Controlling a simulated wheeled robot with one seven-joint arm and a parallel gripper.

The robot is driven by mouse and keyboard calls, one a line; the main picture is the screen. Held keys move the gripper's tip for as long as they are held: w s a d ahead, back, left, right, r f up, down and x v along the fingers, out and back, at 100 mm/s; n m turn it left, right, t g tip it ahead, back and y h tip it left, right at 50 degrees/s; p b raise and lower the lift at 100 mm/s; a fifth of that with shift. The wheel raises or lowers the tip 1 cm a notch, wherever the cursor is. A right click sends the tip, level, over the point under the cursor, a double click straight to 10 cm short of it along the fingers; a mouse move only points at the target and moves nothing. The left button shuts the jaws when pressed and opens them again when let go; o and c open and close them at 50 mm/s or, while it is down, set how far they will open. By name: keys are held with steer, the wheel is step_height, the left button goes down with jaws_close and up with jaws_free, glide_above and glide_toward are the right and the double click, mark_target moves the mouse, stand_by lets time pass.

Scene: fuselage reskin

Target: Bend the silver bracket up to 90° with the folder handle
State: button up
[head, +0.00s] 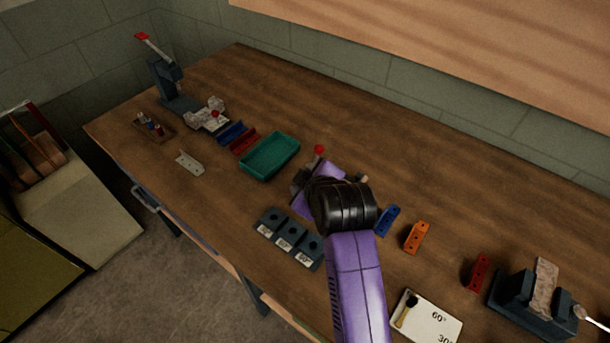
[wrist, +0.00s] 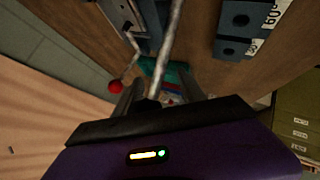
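The folder (wrist: 145,22) shows at the top of the wrist view, with a thin crank ending in a red knob (wrist: 115,87). In the head view the red knob (head: 319,149) shows just beyond my wrist, which hides most of the folder. A long pale metal rod, seemingly the folder handle (wrist: 168,45), runs down between the fingers of my gripper (wrist: 157,78). The fingers stand apart, with gaps beside the rod. A silver, holed bracket-like piece (head: 190,163) lies on the left of the bench. I cannot see whether a bracket sits in the folder.
A teal tray (head: 270,156) stands left of my gripper. Dark labelled blocks (head: 290,238) lie near the front edge. Blue (head: 387,220), orange (head: 416,238) and red (head: 479,272) pieces lie to the right. A dark vise-like stand (head: 530,304) is at far right.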

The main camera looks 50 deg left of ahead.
steer(key=shift+w+r, duration=0.15)
steer(key=shift+r, duration=0.05)
steer(key=v, duration=0.7)
steer(key=shift+d+r+b, duration=0.2)
steer(key=shift+d+b, duration=0.1)
steer(key=shift+b, duration=0.15)
